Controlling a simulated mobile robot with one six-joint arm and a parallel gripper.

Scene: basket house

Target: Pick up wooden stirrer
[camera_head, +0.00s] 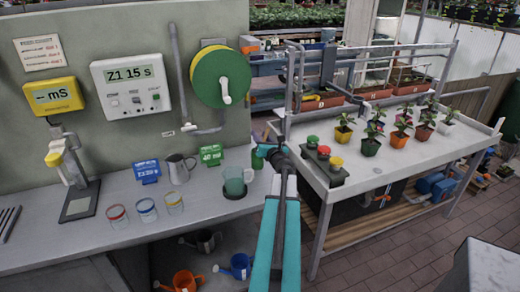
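I cannot make out a wooden stirrer for certain in the head view. A translucent green beaker (236,181) stands on a dark round base on the grey counter (125,226), and its contents are too small to tell. My gripper (262,152) is at the end of my teal arm, just above and right of the beaker, near a green bottle (257,184) that it partly overlaps. The fingers are too small and dark to show whether they are open or shut.
A metal jug (180,168) and several banded glasses (146,211) stand on the counter. Dark slim bars (8,222) lie at its left edge. A white bench (370,185) with potted plants stands right. Watering cans (238,267) sit below.

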